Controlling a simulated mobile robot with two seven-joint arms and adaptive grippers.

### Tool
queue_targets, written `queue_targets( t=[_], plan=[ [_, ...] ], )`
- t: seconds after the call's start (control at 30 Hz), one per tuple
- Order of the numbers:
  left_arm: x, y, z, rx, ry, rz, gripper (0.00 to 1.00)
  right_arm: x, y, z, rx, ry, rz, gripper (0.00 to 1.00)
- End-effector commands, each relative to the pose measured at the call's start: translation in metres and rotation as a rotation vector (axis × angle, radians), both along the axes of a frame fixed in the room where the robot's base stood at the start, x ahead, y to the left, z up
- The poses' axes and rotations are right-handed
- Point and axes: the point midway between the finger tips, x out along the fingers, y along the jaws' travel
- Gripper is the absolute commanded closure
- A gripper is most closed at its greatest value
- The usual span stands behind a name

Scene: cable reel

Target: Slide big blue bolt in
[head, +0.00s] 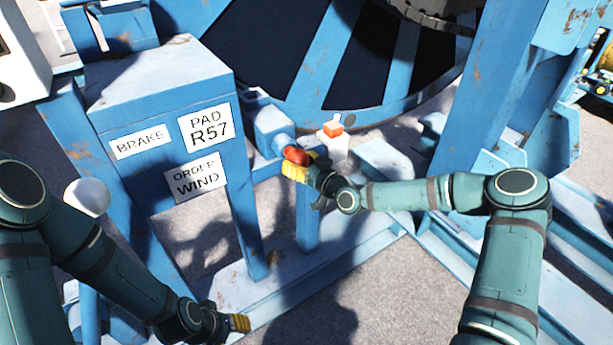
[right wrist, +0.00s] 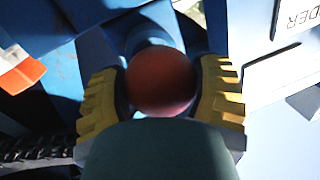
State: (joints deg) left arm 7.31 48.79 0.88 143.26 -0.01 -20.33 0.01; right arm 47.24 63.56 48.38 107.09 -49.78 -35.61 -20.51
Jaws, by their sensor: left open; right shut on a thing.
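The big blue bolt (head: 281,141) lies along the side of the blue frame, with a red knob (head: 296,155) on its near end. My right gripper (head: 299,165) is at this knob, its yellow fingers closed on it. In the right wrist view the red knob (right wrist: 160,78) sits between the two yellow finger pads, and the blue bolt shaft (right wrist: 150,38) runs away behind it. The bolt's far end is hidden in its blue housing (head: 262,120). My left gripper (head: 240,322) is low at the bottom, open and empty, away from the bolt.
A blue box (head: 165,80) with labels stands left of the bolt. An orange-topped white switch (head: 333,130) is just right of the knob. The large reel (head: 345,60) is behind. A white ball knob (head: 87,197) is at left, near my left arm.

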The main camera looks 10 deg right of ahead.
Motion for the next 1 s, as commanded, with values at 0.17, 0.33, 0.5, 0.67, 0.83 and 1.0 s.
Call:
queue_targets(
  t=[0.17,0.33,0.5,0.67,0.83,1.0],
  plan=[
    [0.000,0.000,0.000,0.000,-0.001,-0.001,0.53,0.003,0.000,0.000,0.001,0.002,-0.003,0.77],
    [0.000,0.000,0.000,0.000,-0.001,0.000,0.53,0.003,0.000,0.001,0.002,0.001,-0.003,0.77],
    [0.000,0.000,0.000,0.000,-0.001,0.000,0.53,0.003,0.000,0.001,0.002,0.001,-0.002,0.00],
    [0.000,0.000,0.000,0.000,-0.001,0.000,0.53,0.002,0.000,0.000,0.001,0.002,-0.002,0.00],
    [0.000,0.000,0.000,0.000,-0.001,0.000,0.53,-0.008,-0.007,0.000,0.000,0.002,-0.002,0.00],
    [0.000,0.000,0.000,0.000,-0.001,0.000,0.53,-0.035,-0.024,0.000,-0.001,0.003,-0.004,0.00]
  ],
)
